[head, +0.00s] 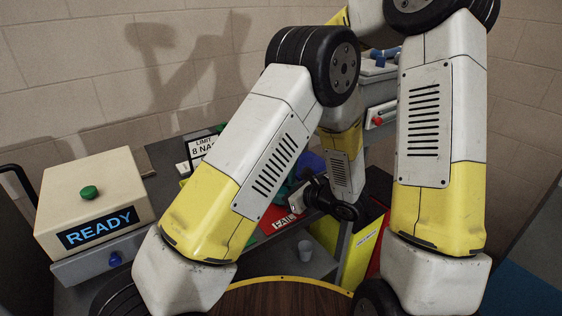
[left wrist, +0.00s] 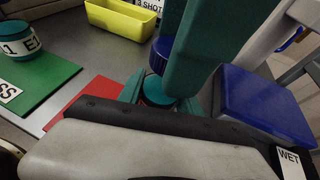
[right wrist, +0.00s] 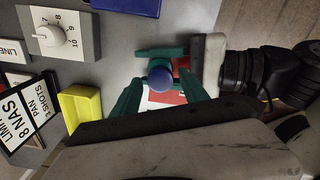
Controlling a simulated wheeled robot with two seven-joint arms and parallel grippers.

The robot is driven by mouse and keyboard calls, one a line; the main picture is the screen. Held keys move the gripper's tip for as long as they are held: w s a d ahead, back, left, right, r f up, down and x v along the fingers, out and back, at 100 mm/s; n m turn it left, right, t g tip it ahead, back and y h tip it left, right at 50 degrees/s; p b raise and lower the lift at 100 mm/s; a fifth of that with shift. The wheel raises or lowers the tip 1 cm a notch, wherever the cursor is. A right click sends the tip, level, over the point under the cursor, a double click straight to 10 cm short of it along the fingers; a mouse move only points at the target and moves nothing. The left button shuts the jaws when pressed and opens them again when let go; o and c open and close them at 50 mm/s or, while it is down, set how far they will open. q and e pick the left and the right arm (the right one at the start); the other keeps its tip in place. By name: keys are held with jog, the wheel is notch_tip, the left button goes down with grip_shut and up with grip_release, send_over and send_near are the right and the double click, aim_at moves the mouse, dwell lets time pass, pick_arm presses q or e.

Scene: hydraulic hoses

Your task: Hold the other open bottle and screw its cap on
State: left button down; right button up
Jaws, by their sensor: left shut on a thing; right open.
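My left gripper (left wrist: 160,98) is shut on a teal bottle (left wrist: 158,90), seen low between its green fingers in the left wrist view. A dark blue cap (left wrist: 158,55) is at the top of this bottle; I cannot tell how far it is screwed on. In the right wrist view the round blue cap (right wrist: 160,76) shows from above, between the green fingers of my right gripper (right wrist: 160,88), which is open around it. A finger of the right gripper hides part of the left wrist view. In the head view my arms hide the bottle and cap.
A labelled teal jar (left wrist: 18,42) stands on a green mat (left wrist: 45,85). Beside it are a red mat (left wrist: 88,98) and a yellow tray (left wrist: 120,20). A blue box (left wrist: 268,105) is close on the right. A READY box (head: 95,200) stands at left in the head view.

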jog(key=shift+f, duration=0.15)
jog(key=shift+c, duration=0.2)
grip_shut()
jog(key=m, duration=1.1)
jog(key=shift+m, duration=0.3)
jog(key=m, duration=0.4)
jog(key=shift+m, duration=0.3)
jog(key=shift+o, duration=0.5)
grip_release()
